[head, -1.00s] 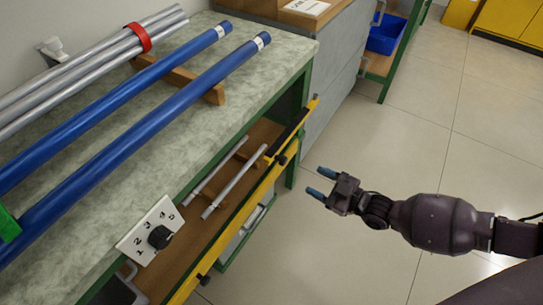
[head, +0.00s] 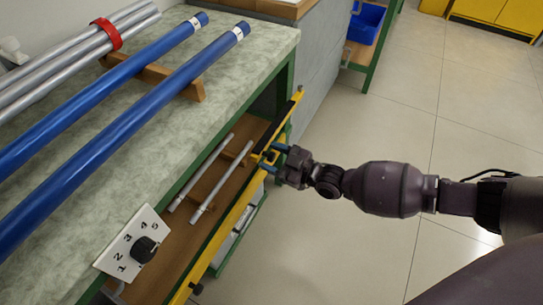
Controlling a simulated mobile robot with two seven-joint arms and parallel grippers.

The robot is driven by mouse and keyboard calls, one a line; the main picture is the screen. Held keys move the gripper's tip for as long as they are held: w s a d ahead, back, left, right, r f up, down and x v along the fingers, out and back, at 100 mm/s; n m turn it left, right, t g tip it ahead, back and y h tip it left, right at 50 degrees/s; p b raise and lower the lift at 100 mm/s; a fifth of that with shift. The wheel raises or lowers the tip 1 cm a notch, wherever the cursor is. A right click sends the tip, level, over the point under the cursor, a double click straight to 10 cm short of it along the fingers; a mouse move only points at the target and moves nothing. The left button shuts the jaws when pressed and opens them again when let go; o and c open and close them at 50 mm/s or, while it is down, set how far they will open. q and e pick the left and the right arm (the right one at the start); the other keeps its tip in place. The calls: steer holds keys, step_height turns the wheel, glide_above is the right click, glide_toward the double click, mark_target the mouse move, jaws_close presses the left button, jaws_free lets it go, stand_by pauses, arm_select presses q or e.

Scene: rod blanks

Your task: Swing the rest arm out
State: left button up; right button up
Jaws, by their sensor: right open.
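The rest arm looks to be the yellow bar (head: 229,226) along the front of the bench, lying against its front edge, with a black strip (head: 284,123) near its far end. My right gripper (head: 269,158) is open at the bar's far part. Its blue fingertips are at a small yellow piece on the bar, one on the far side and one on the near side. I cannot tell whether they touch it. My left gripper is not in view.
Blue rods (head: 130,117) and grey rods (head: 75,62) lie on the bench top (head: 150,165). Two thin rods (head: 222,180) rest on the shelf below. A numbered dial plate (head: 134,242) is at the front. The floor (head: 345,245) to the right is clear.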

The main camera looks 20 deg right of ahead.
steer(key=shift+c, duration=0.5)
jaws_close()
steer(key=shift+s+d, duration=0.1)
